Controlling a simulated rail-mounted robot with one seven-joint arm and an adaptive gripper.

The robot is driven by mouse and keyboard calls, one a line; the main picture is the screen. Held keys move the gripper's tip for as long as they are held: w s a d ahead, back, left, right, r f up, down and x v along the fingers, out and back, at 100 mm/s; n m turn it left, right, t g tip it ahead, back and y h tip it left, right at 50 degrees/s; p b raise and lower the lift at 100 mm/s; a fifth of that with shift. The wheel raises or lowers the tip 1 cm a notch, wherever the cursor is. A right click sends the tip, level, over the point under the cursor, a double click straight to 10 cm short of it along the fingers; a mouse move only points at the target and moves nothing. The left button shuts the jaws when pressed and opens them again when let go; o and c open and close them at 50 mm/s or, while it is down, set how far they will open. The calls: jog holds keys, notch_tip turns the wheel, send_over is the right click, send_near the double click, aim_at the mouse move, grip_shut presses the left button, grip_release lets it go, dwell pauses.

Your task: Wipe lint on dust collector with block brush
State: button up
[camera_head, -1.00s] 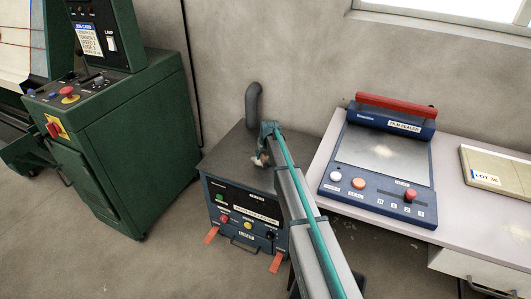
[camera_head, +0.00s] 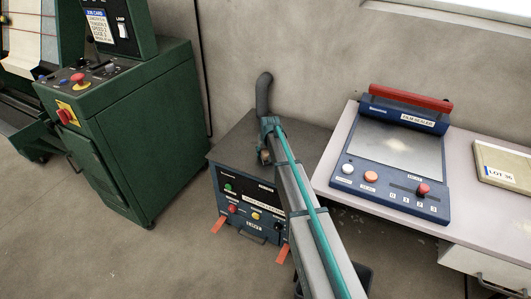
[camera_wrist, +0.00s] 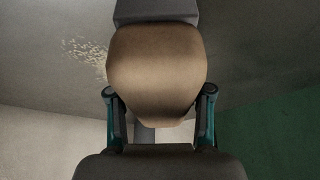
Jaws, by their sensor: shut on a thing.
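The dust collector (camera_head: 236,150) is a dark box with a grey top, a bent hose at the back and a blue control front. My gripper (camera_head: 267,147) is over its top, near the hose. The gripper is shut on the block brush, a brown rounded block that fills the middle of the wrist view (camera_wrist: 157,70). Only a small part of the brush (camera_head: 266,157) shows in the head view. A patch of pale lint (camera_wrist: 84,55) lies on the grey surface left of the brush in the wrist view. I cannot tell whether the brush touches the surface.
A green machine (camera_head: 130,130) stands to the left. To the right, a pale table (camera_head: 460,205) holds a blue film sealer (camera_head: 395,150) with a red handle and a lot box (camera_head: 503,165). Orange feet stick out at the collector's front. A grey wall is behind.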

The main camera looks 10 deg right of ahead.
jog(key=shift+w+d, duration=0.7)
jog(key=shift+w+d+f, duration=0.1)
jog(key=shift+w+d, duration=0.1)
jog(key=shift+w, duration=0.15)
jog(key=shift+w+d, duration=0.75)
jog(key=shift+w, duration=0.15)
jog(key=shift+w+d, duration=0.2)
jog(key=shift+w, duration=0.1)
jog(key=shift+w+d+p, duration=0.15)
jog(key=shift+w+d, duration=0.3)
jog(key=shift+w, duration=0.15)
jog(key=shift+w+d+p, duration=0.15)
jog(key=shift+w+d, duration=0.25)
jog(key=shift+w, duration=0.2)
jog(key=shift+w+a, duration=0.1)
jog(key=shift+w, duration=0.4)
jog(key=shift+w+a, duration=0.2)
jog(key=shift+a, duration=0.15)
jog(key=shift+s+a, duration=1)
jog(key=shift+s, duration=0.4)
jog(key=shift+s+a, duration=0.95)
jog(key=shift+s, duration=0.4)
jog(key=shift+s+a, duration=1)
jog(key=shift+s, duration=0.4)
jog(key=shift+r+p, duration=1.85)
jog(key=shift+r, duration=2.2)
